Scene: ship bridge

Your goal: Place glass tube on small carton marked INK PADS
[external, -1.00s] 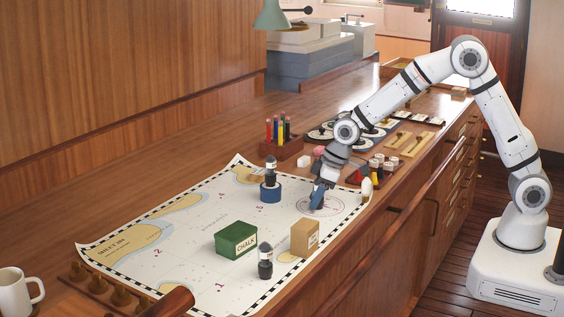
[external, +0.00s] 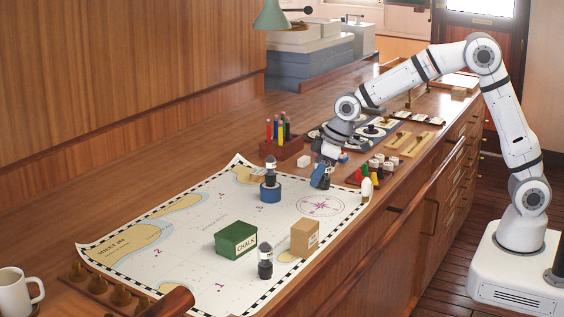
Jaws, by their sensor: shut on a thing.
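My gripper (external: 321,181) points down just above the far right part of the chart, near the compass rose. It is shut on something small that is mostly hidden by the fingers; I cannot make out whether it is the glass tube. No other glass tube can be made out. A small tan carton (external: 303,240) stands upright on the chart, nearer the camera than my gripper and apart from it. Its side label is too small to read. A green carton (external: 234,240) beside it is marked CHALK.
On the chart (external: 190,235), one dark bottle (external: 265,264) stands near the tan carton and another (external: 270,166) stands on a blue round base (external: 270,193). A pencil holder (external: 288,150) and small coloured items (external: 368,175) flank my gripper.

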